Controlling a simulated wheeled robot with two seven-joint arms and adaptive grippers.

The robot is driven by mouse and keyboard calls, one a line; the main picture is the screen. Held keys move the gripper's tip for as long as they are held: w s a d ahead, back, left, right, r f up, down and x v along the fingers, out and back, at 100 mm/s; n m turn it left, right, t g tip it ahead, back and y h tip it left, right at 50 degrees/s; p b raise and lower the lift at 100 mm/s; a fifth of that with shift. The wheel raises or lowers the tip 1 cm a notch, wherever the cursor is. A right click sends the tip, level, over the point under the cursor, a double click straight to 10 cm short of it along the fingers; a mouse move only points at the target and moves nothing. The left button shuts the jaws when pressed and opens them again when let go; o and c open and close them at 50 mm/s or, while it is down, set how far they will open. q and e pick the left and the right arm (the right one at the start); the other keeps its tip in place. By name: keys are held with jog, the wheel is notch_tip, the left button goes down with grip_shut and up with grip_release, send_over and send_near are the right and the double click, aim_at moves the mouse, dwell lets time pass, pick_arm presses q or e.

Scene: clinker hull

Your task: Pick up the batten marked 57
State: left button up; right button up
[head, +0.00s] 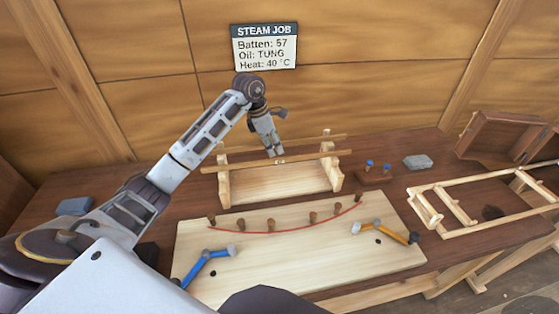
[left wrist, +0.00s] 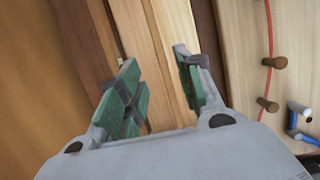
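A small pale mark shows on the front batten near my gripper, but I cannot read a number. My left gripper (head: 275,153) points down at the middle of the front batten. In the left wrist view its green-padded fingers (left wrist: 157,88) are apart, with pale wooden strips (left wrist: 165,30) running between and beyond them. I cannot tell whether they touch the wood. My right gripper is not in view.
A sign (head: 264,47) on the wall reads batten 57, TUNG oil, 40 °C. In front lies a board (head: 300,262) with pegs, a red curved line, a blue clamp (head: 205,266) and an orange clamp (head: 393,232). A wooden frame (head: 470,212) and an open box (head: 497,138) stand right.

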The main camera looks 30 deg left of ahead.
aim_at(279, 159)
pick_arm(q)
jog(key=shift+f, duration=0.35)
jog(key=shift+d+f, duration=0.1)
jog(key=shift+f, duration=0.05)
jog(key=shift+d+f, duration=0.1)
jog(key=shift+f, duration=0.1)
jog(key=shift+p+x, duration=0.6)
jog(key=shift+x, duration=1.65)
grip_shut()
